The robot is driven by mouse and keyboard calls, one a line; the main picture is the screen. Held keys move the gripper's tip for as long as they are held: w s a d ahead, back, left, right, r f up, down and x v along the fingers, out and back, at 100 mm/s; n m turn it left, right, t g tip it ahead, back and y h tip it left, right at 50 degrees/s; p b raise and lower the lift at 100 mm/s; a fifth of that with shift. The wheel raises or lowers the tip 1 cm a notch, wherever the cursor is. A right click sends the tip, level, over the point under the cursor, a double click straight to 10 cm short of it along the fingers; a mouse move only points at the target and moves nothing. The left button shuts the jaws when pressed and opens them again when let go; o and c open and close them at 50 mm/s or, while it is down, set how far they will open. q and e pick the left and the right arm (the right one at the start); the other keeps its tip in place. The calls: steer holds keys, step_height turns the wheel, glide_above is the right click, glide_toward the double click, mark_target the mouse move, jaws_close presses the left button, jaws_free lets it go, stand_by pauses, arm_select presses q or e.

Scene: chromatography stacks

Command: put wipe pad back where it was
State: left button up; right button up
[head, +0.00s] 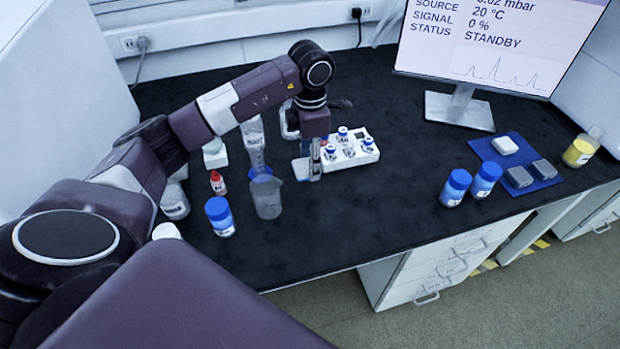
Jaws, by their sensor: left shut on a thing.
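My left gripper (308,163) points down over the desk, just left of the white vial rack (352,161). A blue mat (545,184) at the right holds a white block (505,145) and two grey blocks (519,177). My right gripper is not in view.
A beaker (267,198), a red-capped bottle (217,183) and a blue-capped jar (219,215) stand left of the gripper. Two blue-capped jars (455,188) stand before the mat. A monitor (480,50) stands behind. The desk's middle front is clear.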

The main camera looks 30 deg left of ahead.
mark_target(310, 189)
arm_select(q)
step_height(310, 189, down, 3)
steer(key=shift+r, duration=0.15)
step_height(310, 189, down, 5)
steer(key=shift+r+p, duration=0.1)
steer(key=shift+p, duration=0.25)
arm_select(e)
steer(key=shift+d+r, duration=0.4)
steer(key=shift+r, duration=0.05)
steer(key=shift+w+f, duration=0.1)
arm_select(q)
steer(key=o, duration=0.8)
steer(key=shift+o, duration=0.2)
